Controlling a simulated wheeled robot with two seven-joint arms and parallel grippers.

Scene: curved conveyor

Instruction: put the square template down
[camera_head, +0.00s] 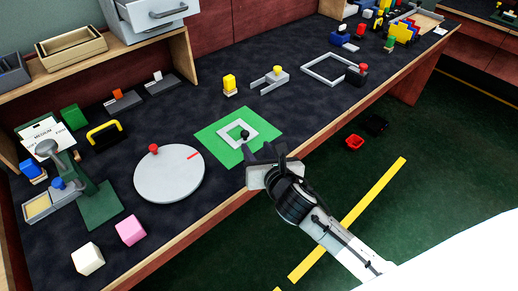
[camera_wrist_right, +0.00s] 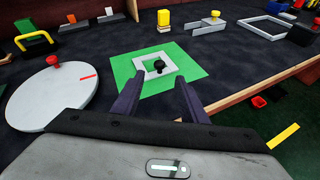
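The square template, a small pale square frame with a black knob (camera_head: 250,128), lies on the green mat (camera_head: 214,131) near the table's front edge. The right wrist view also shows the template (camera_wrist_right: 141,68), flat on the mat (camera_wrist_right: 195,69). My right gripper (camera_head: 268,152) is just in front of the template, over the near edge of the mat. In the right wrist view its two dark fingers (camera_wrist_right: 157,92) are apart, with nothing between them; the knob is beyond the tips. My left gripper is not in view.
A round white disc with a red knob (camera_head: 168,176) lies left of the mat. A yellow-topped piece (camera_head: 229,84) and a grey bracket (camera_head: 266,83) stand behind it. A larger pale frame (camera_head: 312,71) lies to the right. Bare dark tabletop separates these.

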